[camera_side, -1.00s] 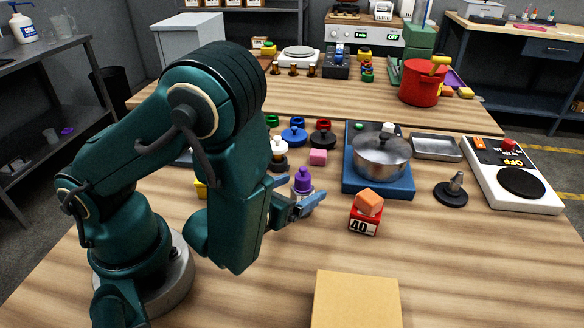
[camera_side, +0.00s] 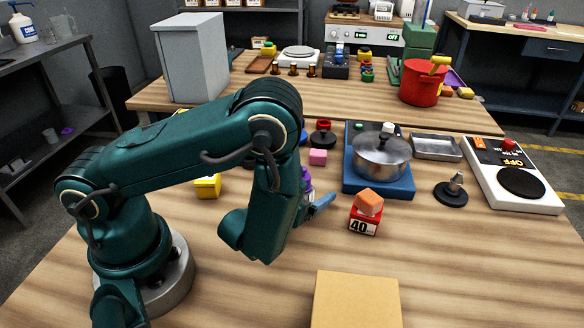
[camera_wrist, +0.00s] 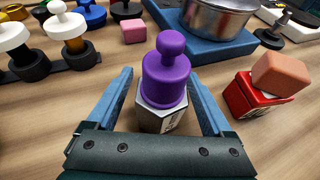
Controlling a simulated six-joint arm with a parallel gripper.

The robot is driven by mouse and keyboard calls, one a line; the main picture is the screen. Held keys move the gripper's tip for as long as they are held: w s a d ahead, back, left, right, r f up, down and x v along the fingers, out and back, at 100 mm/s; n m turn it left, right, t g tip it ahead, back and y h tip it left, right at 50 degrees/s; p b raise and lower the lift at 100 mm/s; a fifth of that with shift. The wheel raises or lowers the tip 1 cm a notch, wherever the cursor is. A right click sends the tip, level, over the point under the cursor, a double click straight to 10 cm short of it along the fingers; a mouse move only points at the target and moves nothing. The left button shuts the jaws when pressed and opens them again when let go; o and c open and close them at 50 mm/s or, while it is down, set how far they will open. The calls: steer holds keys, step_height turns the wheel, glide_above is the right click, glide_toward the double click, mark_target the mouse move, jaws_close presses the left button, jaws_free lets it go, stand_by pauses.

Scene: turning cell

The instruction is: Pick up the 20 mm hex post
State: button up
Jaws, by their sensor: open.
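The hex post (camera_wrist: 160,116) is a silver-grey six-sided piece standing upright, with a purple knobbed piece (camera_wrist: 167,75) on top of it. Some dark marking shows on its front face. In the wrist view my gripper (camera_wrist: 162,92) is open, with one blue finger on each side of the post, apart from it. In the side view my gripper (camera_side: 320,205) is low over the table beside the purple piece (camera_side: 307,178), and my arm hides most of the post.
Right of the post, a red block marked 40 (camera_side: 363,222) carries an orange block (camera_side: 369,201). A blue base (camera_side: 377,188) with a metal pot (camera_side: 381,158) stands behind. A pink block (camera_side: 318,157) lies farther back. A cardboard-coloured box (camera_side: 356,303) is at the front.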

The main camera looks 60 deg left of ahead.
jaws_close()
steer(key=shift+r, duration=0.1)
stand_by(1.3)
